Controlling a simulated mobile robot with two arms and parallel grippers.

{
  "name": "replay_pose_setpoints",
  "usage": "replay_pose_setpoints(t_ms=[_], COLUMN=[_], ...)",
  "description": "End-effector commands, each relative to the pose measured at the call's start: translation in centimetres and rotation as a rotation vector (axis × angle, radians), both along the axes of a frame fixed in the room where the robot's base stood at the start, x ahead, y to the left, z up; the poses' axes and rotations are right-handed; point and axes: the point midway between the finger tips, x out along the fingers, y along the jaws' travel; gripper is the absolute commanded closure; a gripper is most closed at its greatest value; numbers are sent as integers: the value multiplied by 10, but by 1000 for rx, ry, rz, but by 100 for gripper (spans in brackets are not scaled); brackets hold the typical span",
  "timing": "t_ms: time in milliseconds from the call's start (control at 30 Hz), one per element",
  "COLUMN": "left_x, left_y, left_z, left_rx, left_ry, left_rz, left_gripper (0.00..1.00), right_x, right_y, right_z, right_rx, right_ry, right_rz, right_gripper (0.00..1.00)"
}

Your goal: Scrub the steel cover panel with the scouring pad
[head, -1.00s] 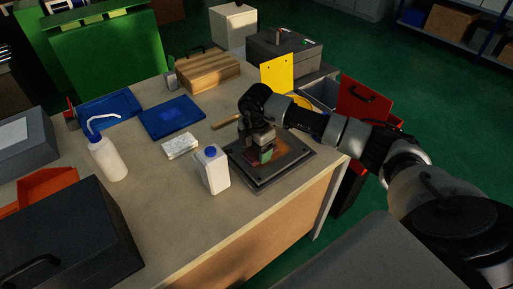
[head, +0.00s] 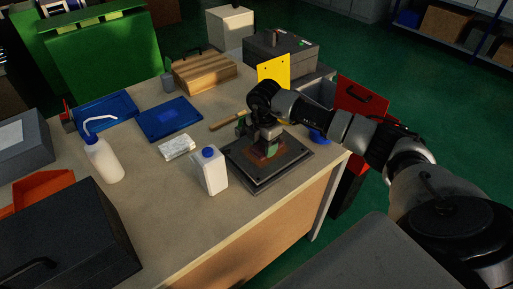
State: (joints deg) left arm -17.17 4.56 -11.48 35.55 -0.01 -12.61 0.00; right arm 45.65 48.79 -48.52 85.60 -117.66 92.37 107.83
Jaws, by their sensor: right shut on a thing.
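The steel cover panel (head: 288,167) is a dark, flat square plate lying near the right edge of the bench. A reddish-brown patch (head: 268,153) shows on it around the gripper. My right gripper (head: 263,142) reaches down over the panel from the right. It is shut on the scouring pad (head: 258,147), a small green block that is partly hidden by the fingers. The pad is low over the panel and seems to touch it, but the contact is hard to see. My left gripper is not in view.
A white jug with a blue cap (head: 212,172) stands close left of the panel. A yellow plate (head: 273,69) stands behind.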

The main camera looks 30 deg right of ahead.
Motion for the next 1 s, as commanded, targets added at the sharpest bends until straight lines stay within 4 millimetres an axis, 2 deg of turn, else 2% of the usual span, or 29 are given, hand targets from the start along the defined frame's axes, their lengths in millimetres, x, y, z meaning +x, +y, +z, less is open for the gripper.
replay_pose_setpoints(t_ms=[67, 500, 1000], left_x=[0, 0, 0], left_y=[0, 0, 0], left_z=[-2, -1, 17], left_rx=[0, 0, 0], left_ry=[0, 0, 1], left_rz=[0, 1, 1], left_gripper=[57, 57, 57], right_x=[-1, 0, -3], right_y=[-8, -27, 18], right_z=[-3, -1, 2], right_rx=[-7, -9, -3], right_ry=[4, 6, 4], right_rz=[-3, -5, 2], right_gripper=[65, 65, 65])
